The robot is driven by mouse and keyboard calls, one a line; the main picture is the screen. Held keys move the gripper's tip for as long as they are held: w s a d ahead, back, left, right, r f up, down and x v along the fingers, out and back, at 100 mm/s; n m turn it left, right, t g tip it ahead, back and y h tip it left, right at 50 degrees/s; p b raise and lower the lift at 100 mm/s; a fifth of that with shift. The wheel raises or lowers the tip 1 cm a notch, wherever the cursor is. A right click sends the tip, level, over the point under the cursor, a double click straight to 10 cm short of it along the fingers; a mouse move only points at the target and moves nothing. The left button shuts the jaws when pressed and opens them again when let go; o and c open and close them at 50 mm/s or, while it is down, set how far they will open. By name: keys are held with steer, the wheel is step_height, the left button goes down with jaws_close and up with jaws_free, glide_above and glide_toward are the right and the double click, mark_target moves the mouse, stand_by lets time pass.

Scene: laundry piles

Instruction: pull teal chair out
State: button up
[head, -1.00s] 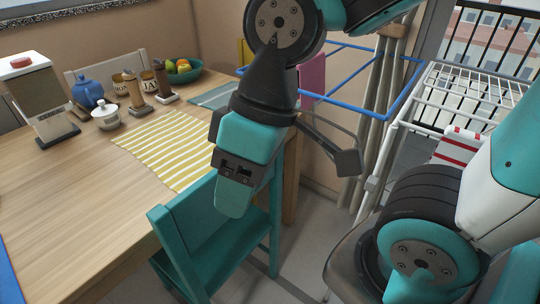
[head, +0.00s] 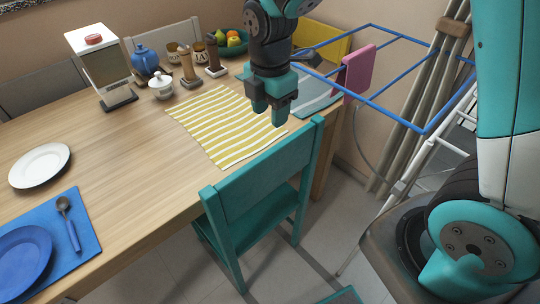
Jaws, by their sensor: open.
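The teal chair (head: 265,172) stands at the near side of the wooden table (head: 120,160), its backrest toward me and its seat partly hidden behind the backrest. My gripper (head: 271,110) points down above the table, over the right end of the yellow striped placemat (head: 215,125). It is open and empty, and in the picture it sits just above the chair's top rail. I see no contact with the chair. The depth between the fingers and the rail is hard to tell.
A blue placemat (head: 85,235) with a blue plate and spoon lies at left. A coffee grinder (head: 100,65), teapot (head: 145,59) and jars stand at the back. A blue drying rack (head: 425,75) with cloths is at right. Floor right of the chair is partly clear.

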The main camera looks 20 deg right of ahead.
mark_target(270, 151)
step_height(270, 151, down, 15)
steer(key=shift+f, duration=0.1)
stand_by(0.3)
jaws_close()
